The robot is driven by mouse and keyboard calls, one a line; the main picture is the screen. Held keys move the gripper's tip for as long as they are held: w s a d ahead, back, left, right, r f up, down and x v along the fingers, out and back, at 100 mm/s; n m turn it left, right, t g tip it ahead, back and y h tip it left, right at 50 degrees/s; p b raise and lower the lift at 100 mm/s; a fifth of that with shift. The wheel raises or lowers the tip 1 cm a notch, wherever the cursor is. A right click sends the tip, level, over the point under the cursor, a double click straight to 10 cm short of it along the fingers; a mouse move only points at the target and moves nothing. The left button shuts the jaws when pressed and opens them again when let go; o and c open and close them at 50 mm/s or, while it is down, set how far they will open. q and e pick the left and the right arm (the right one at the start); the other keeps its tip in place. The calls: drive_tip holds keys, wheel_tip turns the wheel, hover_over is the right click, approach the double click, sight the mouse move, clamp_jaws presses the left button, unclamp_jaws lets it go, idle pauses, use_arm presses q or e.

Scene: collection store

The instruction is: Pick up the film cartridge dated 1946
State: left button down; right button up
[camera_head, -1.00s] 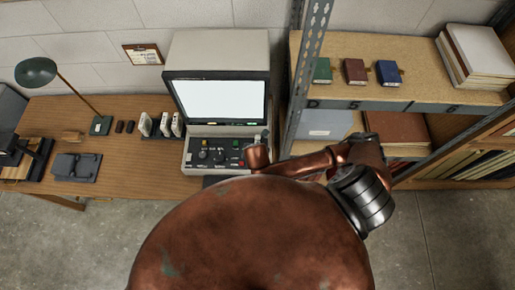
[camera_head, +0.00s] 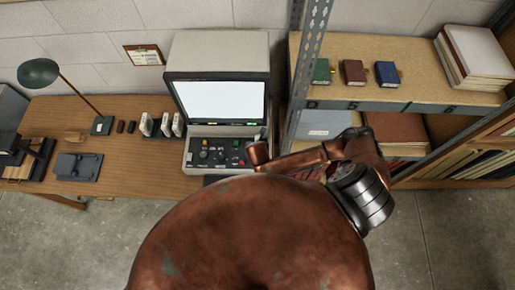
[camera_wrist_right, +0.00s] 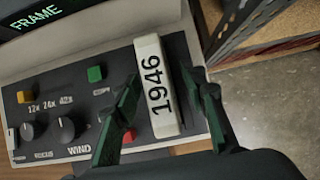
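In the right wrist view a white film cartridge (camera_wrist_right: 157,85) marked "1946" stands between the dark green fingers of my right gripper (camera_wrist_right: 160,78). Several more white cartridges (camera_head: 163,125) stand in a dark holder on the desk. My left gripper is not in view.
The reader (camera_head: 218,100) with its lit screen stands at the desk's (camera_head: 130,170) right end, close beside a metal shelf post (camera_head: 305,70). The shelf (camera_head: 420,95) holds green, red and blue boxes and books. A lamp (camera_head: 38,73) stands on the left.

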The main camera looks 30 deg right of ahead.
drive_tip(key=shift+c, duration=0.7)
clamp_jaws()
drive_tip(key=shift+r, duration=0.25)
